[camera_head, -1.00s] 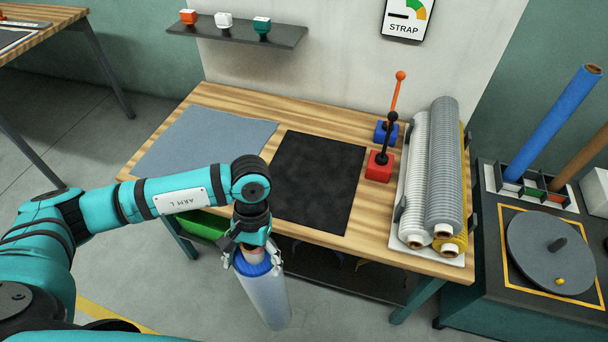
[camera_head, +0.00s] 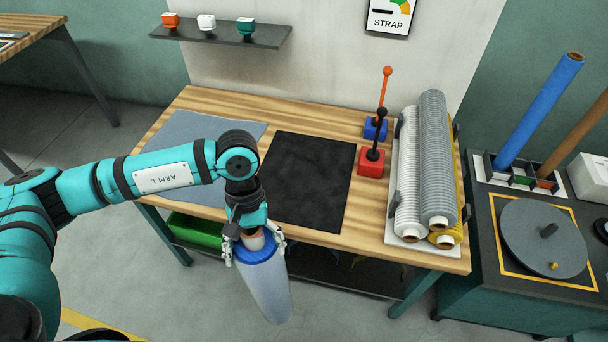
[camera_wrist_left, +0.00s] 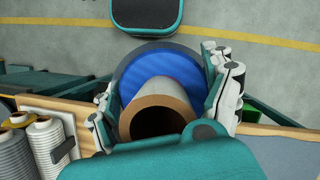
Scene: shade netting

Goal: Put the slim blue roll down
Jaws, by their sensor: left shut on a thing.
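My left gripper (camera_head: 257,246) is shut on the brown cardboard core of a blue roll (camera_head: 266,287). The roll has a deep blue top end and a paler, glossy blue body. It hangs nearly upright in front of the workbench's near edge, above the floor. In the left wrist view the fingers of my left gripper (camera_wrist_left: 166,100) stand on either side of the core, with the blue end (camera_wrist_left: 185,66) behind it. The hidden parts are the contact points of the fingers. My right gripper is not in view.
The wooden workbench (camera_head: 310,118) holds a grey-blue sheet (camera_head: 195,135), a black mat (camera_head: 308,180), red (camera_head: 371,163) and blue (camera_head: 375,128) lever blocks, and a tray of grey, white and yellow rolls. A rack at right holds a tall blue tube (camera_head: 540,110) and a brown one.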

